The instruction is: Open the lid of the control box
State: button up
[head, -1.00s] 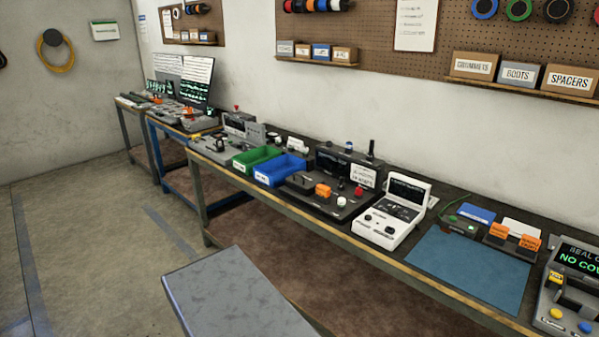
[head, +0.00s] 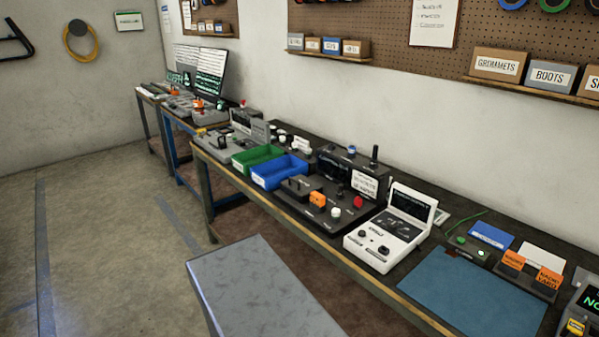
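No box is clearly marked as the control box, so I cannot tell which one it is. A white console (head: 373,246) stands on the long workbench, with its screen lid (head: 410,211) tilted up. Left of it is a black control panel (head: 308,207) with a lever, an orange block, a white knob and a red knob. A dark box (head: 340,163) with a white label stands behind that panel. Further left is a grey device (head: 221,145) with small controls. My gripper is not in view.
The long workbench (head: 262,198) runs along the wall. Green (head: 258,157) and blue (head: 279,171) bins and a blue mat (head: 470,290) lie on it. A grey flat-topped surface (head: 262,285) stands in front. Floor (head: 110,220) at left is clear.

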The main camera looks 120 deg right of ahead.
aim_at(301, 181)
jog(key=u, duration=0.1)
jog(key=k, duration=0.85)
jog(key=z, duration=1.9)
jog(key=i, duration=1)
jog(key=z, duration=0.1)
jog(key=k, duration=0.2)
